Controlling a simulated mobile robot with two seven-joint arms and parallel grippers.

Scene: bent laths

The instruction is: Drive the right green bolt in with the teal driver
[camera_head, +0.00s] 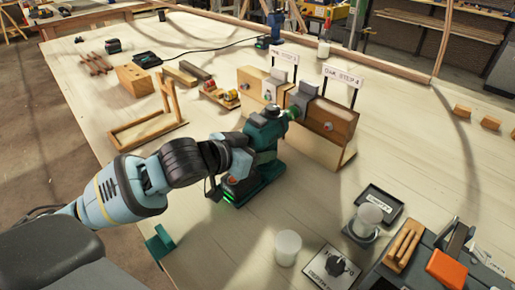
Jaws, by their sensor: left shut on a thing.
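The teal driver (266,133) stands upright over the table, its battery foot (250,186) low and its nose pointing right, at the wooden blocks. My left gripper (238,156) is shut on the driver's handle; the fingers are partly hidden. A small light green piece (293,112) shows at the driver's nose; I cannot tell whether it is a bolt or part of the driver. The right wooden block (338,124) has a grey clamp-like piece on top and a round bolt head on its front face. The left wooden block (252,84) also has a bolt head. My right gripper is out of view.
Label signs (342,76) stand behind the blocks. A wooden frame (146,128) and loose wood pieces lie at left. The table's right middle is clear.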

